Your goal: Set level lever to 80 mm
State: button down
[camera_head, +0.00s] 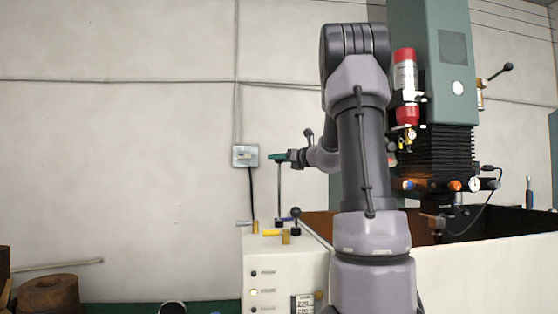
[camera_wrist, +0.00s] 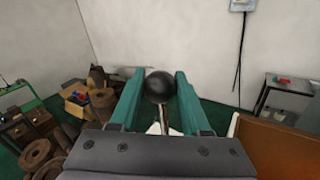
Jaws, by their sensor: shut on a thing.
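My gripper (camera_head: 278,158) is at the top of a tall thin upright rod (camera_head: 279,192) that rises from the white cabinet (camera_head: 270,275). In the wrist view, the green fingers of my gripper (camera_wrist: 157,78) are on both sides of a black ball knob (camera_wrist: 159,86) on a metal rod, and they are shut on it. In the head view the fingers hide this knob. A shorter lever with a black knob (camera_head: 295,212) stands on the cabinet, to the right of the rod. No scale or millimetre marking is readable.
Yellow and brass fittings (camera_head: 272,233) sit on the cabinet top close to the rod. The green machine column (camera_head: 440,70) stands at the right above a white-walled enclosure (camera_head: 490,275). A wall switch box (camera_head: 245,156) is left of my gripper. Round brown blocks (camera_head: 48,294) lie at lower left.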

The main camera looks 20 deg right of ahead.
dwell(0.7)
notch_tip(320, 180, down, 8)
dwell(0.3)
jog(key=shift+c, duration=1.9)
grip_release()
jog(key=shift+s, duration=0.1)
jog(key=v, duration=1)
jog(key=shift+s, duration=0.3)
jog(key=shift+d, duration=0.1)
